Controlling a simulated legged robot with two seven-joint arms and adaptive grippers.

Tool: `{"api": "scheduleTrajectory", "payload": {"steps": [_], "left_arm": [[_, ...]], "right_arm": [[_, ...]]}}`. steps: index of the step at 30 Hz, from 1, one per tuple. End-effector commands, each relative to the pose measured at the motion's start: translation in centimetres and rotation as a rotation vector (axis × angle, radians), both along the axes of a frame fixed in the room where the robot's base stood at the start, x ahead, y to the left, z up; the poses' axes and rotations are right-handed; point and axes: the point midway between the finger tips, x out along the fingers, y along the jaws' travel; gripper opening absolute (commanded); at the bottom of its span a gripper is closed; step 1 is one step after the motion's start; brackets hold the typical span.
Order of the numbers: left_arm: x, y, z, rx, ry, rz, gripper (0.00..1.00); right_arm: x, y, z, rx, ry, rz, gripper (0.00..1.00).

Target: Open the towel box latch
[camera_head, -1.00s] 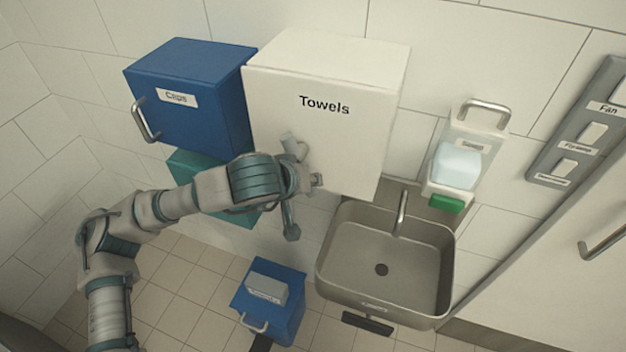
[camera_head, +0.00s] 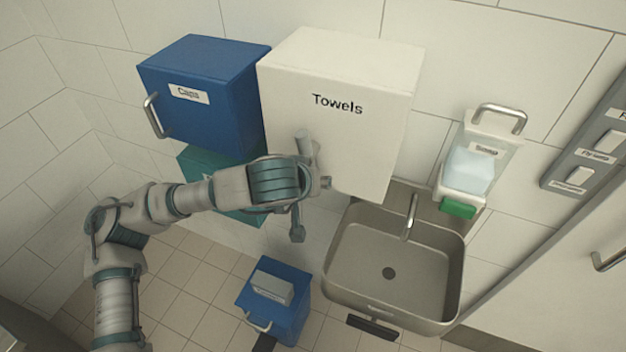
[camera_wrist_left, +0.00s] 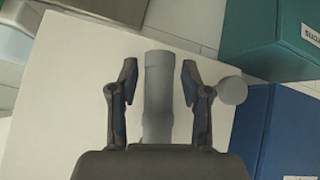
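The white towel box (camera_head: 338,140), labelled "Towels", hangs on the wall left of centre and is closed. It fills much of the left wrist view (camera_wrist_left: 75,100). My left wrist is at its lower left front corner and hides part of it. In the left wrist view a grey cylindrical piece, apparently the latch (camera_wrist_left: 158,100), stands between the fingers of my left gripper (camera_wrist_left: 159,65). The fingers are open, with a gap on each side. A round grey knob (camera_wrist_left: 232,90) lies just beside the right finger. My right gripper is out of view.
A blue cups box (camera_head: 205,95) with a handle is left of the towel box, with a teal box (camera_head: 192,165) beneath. A sink (camera_head: 390,245) and soap dispenser (camera_head: 470,165) are at right. A blue bin (camera_head: 275,300) is on the floor.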

Motion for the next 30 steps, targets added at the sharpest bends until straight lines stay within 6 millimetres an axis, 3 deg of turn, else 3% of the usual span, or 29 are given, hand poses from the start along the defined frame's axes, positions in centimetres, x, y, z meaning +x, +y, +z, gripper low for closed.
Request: {"api": "scheduleTrajectory", "payload": {"steps": [11,24,30], "left_arm": [[-0.5,0.1,1.0,-0.005,-0.009,0.000,0.53],[-6.2,2.1,7.2,-0.002,-0.007,-0.001,0.53],[-7.5,2.6,8.6,-0.003,-0.004,0.000,0.53]], "right_arm": [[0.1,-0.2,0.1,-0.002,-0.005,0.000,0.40],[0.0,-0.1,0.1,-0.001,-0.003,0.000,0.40],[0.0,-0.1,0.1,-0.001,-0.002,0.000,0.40]]}}
